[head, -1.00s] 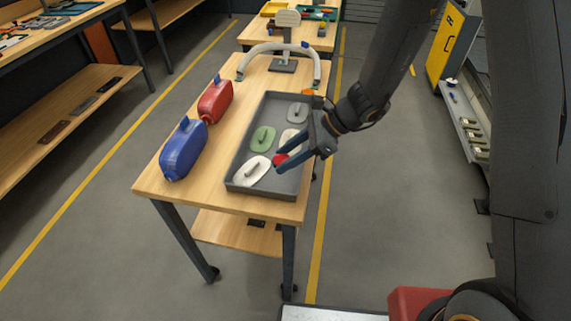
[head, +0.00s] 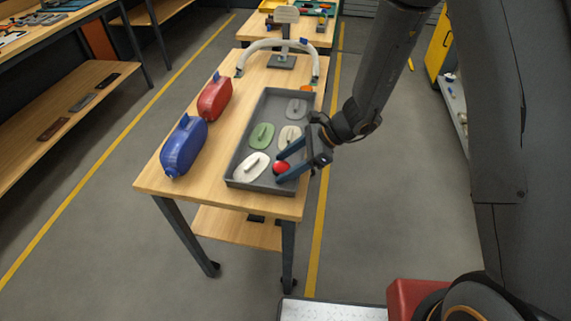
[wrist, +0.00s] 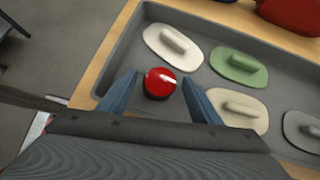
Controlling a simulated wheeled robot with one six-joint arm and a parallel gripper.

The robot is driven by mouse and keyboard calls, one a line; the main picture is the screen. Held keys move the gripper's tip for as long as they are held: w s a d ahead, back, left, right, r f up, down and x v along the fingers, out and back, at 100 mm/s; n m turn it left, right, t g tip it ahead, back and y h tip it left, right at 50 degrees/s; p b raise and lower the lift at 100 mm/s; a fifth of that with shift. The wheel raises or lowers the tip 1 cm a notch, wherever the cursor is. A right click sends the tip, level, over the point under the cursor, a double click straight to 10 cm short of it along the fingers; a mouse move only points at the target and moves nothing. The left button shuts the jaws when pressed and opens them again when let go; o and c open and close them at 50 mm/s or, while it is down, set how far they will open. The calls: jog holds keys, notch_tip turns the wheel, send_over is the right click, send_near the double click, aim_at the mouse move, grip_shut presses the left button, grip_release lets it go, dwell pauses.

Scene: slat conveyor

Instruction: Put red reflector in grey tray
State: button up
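The red reflector (head: 281,167) is a small round red dome in the near right part of the grey tray (head: 240,184), on its floor as far as I can tell. It also shows in the wrist view (wrist: 159,83). My gripper (head: 283,168) reaches in over the tray's right wall. Its two blue-grey fingers are apart, one on each side of the reflector. In the wrist view the gap between my gripper's fingertips (wrist: 156,80) is wider than the reflector, and clear space shows on both sides.
The tray also holds white (head: 252,165), green (head: 262,136), cream (head: 290,137) and grey (head: 297,108) handled plates. Blue (head: 184,147) and red (head: 215,98) jugs stand left of the tray on the wooden table (head: 160,183). A curved pale tube (head: 278,46) stands behind.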

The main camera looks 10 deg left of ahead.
jog(key=b+v, duration=0.4)
jog(key=v, duration=0.8)
jog(key=s+d+r+n+t+h, duration=0.1)
jog(key=s+d+n+h, duration=0.3)
jog(key=d+n, duration=0.4)
jog(key=s+d+r+n+t+h, duration=0.1)
jog(key=s+d+r+n+h, duration=0.2)
jog(key=s+d+n+h, duration=0.2)
jog(key=s+d+n, duration=0.1)
jog(key=d+n, duration=0.2)
jog(key=d, duration=0.1)
jog(key=shift+d+n+t, duration=0.3)
jog(key=shift+t, duration=0.1)
jog(key=shift+r, duration=0.15)
notch_tip(320, 180, down, 2)
jog(key=shift+f+b, duration=0.1)
jog(key=shift+b, duration=0.55)
